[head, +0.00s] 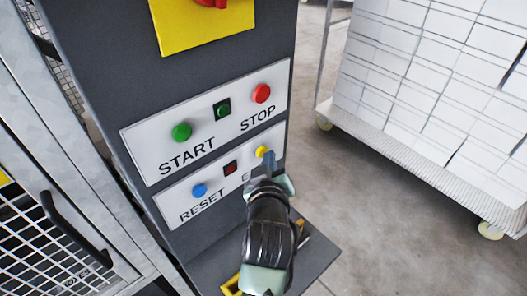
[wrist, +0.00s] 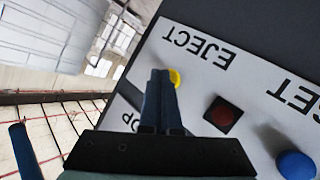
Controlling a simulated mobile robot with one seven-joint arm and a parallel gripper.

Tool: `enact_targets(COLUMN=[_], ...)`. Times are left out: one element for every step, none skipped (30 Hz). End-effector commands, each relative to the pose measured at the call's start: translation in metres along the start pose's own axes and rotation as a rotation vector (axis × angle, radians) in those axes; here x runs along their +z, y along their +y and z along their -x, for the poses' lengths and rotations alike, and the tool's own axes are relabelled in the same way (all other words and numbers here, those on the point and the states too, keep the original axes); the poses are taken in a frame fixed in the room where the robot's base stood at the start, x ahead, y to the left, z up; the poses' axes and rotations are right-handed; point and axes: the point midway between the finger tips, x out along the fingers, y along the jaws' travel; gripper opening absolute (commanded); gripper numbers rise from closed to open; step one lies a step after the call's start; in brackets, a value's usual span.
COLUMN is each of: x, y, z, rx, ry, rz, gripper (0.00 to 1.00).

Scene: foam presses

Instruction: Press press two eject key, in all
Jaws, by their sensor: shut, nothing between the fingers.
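The yellow eject button (head: 262,151) sits at the right end of the lower white label plate on a dark control column. In the wrist view the yellow button (wrist: 178,78) is partly covered by my fingertips, beside the upside-down word EJECT (wrist: 196,46). My gripper (head: 268,166) is shut and empty, its tips just in front of the button; the wrist view shows the two fingers (wrist: 161,76) together. I cannot tell whether they touch the button. In the head view my gripper hides most of the EJECT label. No press number shows.
A blue RESET button (head: 199,190) and dark red square lamp (head: 231,167) share the plate. Above are green START (head: 181,132) and red STOP (head: 261,93) buttons. A mesh door (head: 50,235) stands left; a cart of white boxes (head: 430,70) stands right, with bare floor between.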

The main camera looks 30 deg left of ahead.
Motion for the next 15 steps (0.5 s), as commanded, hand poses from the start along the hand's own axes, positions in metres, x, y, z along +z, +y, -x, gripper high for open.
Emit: enact_targets(x=[0.0012,0.002,0.0032,0.0041,0.0048,0.0056,0.0059,0.006,0.0061,0.0061,0.0061,0.0061,0.0061,0.0061,0.0064], y=[0.0015,0.0026,0.0041,0.0048,0.0054,0.0057,0.0057,0.0058,0.0057,0.0057,0.0057,0.0057,0.0058,0.0058,0.0061], z=[0.0023,0.0036,0.0052,0.0063,0.0071,0.0079,0.0082,0.0083,0.0083,0.0083,0.0083,0.0082,0.0082,0.0082,0.0085], rx=[0.0,0.001,0.002,0.002,0.001,0.001,0.0,0.0,0.0,0.0,0.0,0.0,0.0,0.0,0.001], ry=[0.0,0.0,0.0,-0.001,-0.001,-0.001,-0.001,-0.001,-0.001,-0.001,-0.001,-0.001,-0.001,-0.002,-0.002], rz=[-0.001,-0.001,-0.001,-0.001,-0.001,-0.001,-0.001,-0.001,0.0,0.0,0.0,0.0,0.0,0.0,0.0], gripper=[0.0,0.0,0.0,0.0,0.0,0.0,0.0,0.0,0.0,0.0,0.0,0.0,0.0,0.0,0.0])
